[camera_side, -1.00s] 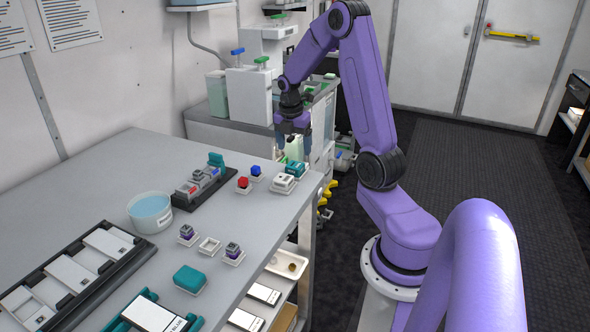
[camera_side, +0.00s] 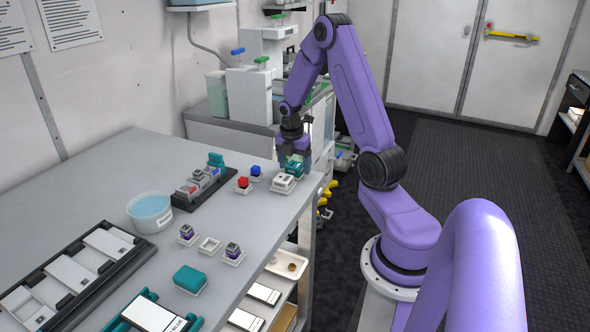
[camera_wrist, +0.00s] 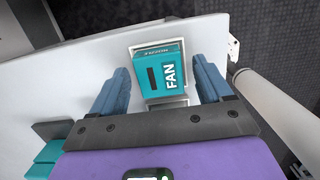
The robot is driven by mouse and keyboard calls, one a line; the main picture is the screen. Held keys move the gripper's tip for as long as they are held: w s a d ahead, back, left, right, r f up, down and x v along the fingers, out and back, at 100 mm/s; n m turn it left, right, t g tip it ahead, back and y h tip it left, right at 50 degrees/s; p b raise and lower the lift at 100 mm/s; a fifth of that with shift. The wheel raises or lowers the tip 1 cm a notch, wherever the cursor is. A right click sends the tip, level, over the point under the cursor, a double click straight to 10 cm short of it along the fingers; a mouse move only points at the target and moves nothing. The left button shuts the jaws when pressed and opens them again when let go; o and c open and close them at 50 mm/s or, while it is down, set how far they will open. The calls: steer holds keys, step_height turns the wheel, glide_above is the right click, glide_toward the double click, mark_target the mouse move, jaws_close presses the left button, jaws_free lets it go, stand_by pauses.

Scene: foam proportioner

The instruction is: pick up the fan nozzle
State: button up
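My gripper (camera_wrist: 160,82) is open, with one blue finger on each side of the nozzle and a gap to each. In the side view my gripper (camera_side: 293,163) points down over the nozzle and partly hides it.
A white-and-grey block (camera_side: 284,183) stands just in front of the nozzle. A red-topped piece (camera_side: 243,184) and a blue-topped piece (camera_side: 256,172) are to the left. A dark tray (camera_side: 205,190) and a tub (camera_side: 150,211) are further left. The table's right edge is close.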

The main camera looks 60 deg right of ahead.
steer(key=c, duration=0.9)
steer(key=shift+c, duration=0.2)
